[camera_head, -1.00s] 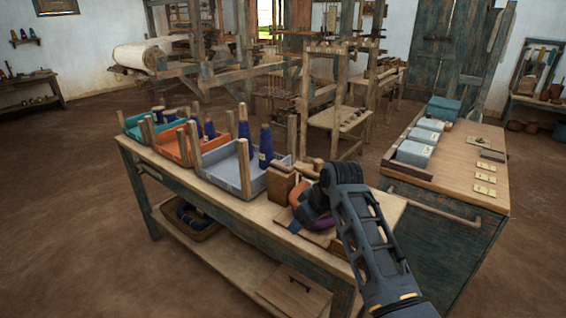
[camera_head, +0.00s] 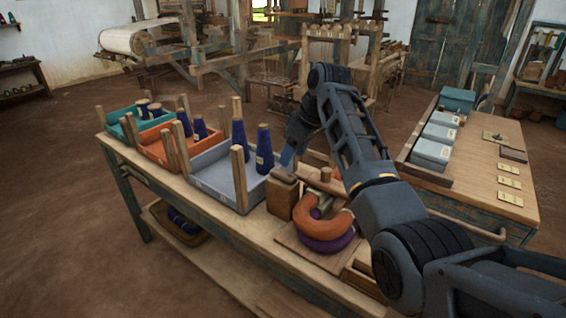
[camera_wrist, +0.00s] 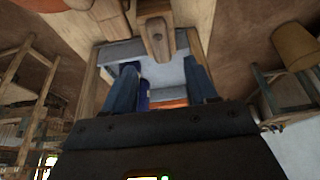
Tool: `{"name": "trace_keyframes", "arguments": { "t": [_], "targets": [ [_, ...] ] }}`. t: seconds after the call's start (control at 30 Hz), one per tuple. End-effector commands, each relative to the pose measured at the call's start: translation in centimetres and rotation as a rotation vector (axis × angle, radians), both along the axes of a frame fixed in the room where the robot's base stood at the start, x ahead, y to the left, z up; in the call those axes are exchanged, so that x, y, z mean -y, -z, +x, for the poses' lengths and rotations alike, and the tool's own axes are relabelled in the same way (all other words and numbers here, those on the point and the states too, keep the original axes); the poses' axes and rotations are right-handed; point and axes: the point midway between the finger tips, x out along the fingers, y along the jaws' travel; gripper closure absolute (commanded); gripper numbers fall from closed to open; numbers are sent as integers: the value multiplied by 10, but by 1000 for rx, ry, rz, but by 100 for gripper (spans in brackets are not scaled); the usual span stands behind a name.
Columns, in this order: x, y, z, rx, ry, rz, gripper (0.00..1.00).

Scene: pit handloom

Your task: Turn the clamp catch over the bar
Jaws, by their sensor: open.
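The clamp's wooden post (camera_head: 281,200) stands at the table's front right. A small wooden catch (camera_head: 284,175) sits on its top. The wooden bar (camera_head: 322,186) lies across an orange skein (camera_head: 338,222) and a purple skein (camera_head: 327,244), its left end close to the catch. My gripper (camera_head: 287,157) is just above and behind the catch, mostly hidden by its own wrist. In the wrist view my gripper (camera_wrist: 162,72) is open and empty. The catch (camera_wrist: 156,40) shows ahead, roughly centred between the fingers; I cannot tell whether it lies over the bar.
A grey tray (camera_head: 208,182) with dark blue cones stands left of the post, close to my gripper. An orange tray (camera_head: 157,150) and a teal tray (camera_head: 118,128) lie farther left. A cabinet (camera_head: 465,175) with grey-blue boxes stands to the right.

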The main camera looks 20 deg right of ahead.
Motion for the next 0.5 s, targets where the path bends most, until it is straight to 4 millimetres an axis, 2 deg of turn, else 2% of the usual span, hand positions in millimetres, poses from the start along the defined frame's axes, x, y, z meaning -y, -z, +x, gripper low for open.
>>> {"name": "trace_keyframes", "arguments": {
  "t": [0.33,0.5],
  "targets": [
    [-12,46,14,-4,-1,0,43],
    [-16,62,20,-2,-1,1,43]
  ]
}}
